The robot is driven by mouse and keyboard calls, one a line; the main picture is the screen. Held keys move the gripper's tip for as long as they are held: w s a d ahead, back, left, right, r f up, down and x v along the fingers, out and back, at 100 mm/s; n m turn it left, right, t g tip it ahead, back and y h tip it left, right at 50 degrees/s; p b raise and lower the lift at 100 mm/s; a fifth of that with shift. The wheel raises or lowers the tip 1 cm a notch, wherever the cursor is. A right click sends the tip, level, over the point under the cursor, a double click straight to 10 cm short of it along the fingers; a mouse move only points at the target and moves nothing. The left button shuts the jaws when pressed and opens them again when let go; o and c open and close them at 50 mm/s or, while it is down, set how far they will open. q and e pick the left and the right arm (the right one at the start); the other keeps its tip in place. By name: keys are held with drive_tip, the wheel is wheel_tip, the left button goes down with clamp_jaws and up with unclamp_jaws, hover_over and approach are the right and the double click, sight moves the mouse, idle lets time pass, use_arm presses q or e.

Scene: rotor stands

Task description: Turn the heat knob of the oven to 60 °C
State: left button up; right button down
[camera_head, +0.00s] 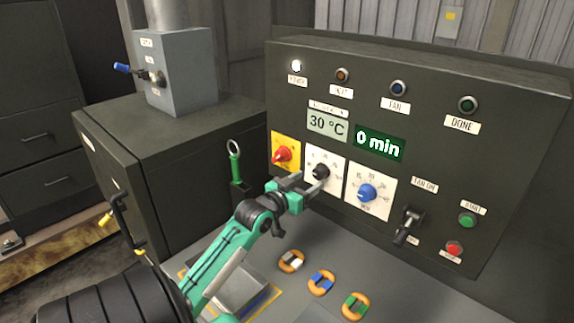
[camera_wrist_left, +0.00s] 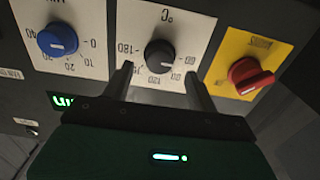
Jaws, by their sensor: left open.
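The heat knob (camera_head: 320,172) is a black round knob on a white dial plate of the oven's control panel, between the red knob and the blue knob. It also shows in the left wrist view (camera_wrist_left: 160,54), where the picture is turned over and its plate reads °C. The display (camera_head: 327,123) above it reads 30 °C. My left gripper (camera_head: 313,187) is open in front of the heat knob. In the wrist view its two fingertips point toward the plate, one to each side of the knob; I cannot tell if they touch it. My right gripper is not in view.
A red knob (camera_head: 286,154) on yellow and a blue knob (camera_head: 367,193) flank the heat knob closely. A black lever (camera_head: 407,225), a green button (camera_head: 467,220) and a red button (camera_head: 454,248) lie to the right. Several orange rings with coloured blocks lie on the surface below.

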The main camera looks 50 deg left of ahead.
use_arm(q)
drive_tip(key=s+d+b, duration=0.1)
drive_tip(key=s+b, duration=0.1)
drive_tip(key=s, duration=0.7)
drive_tip(key=shift+s+b, duration=0.15)
drive_tip(key=shift+b, duration=0.25)
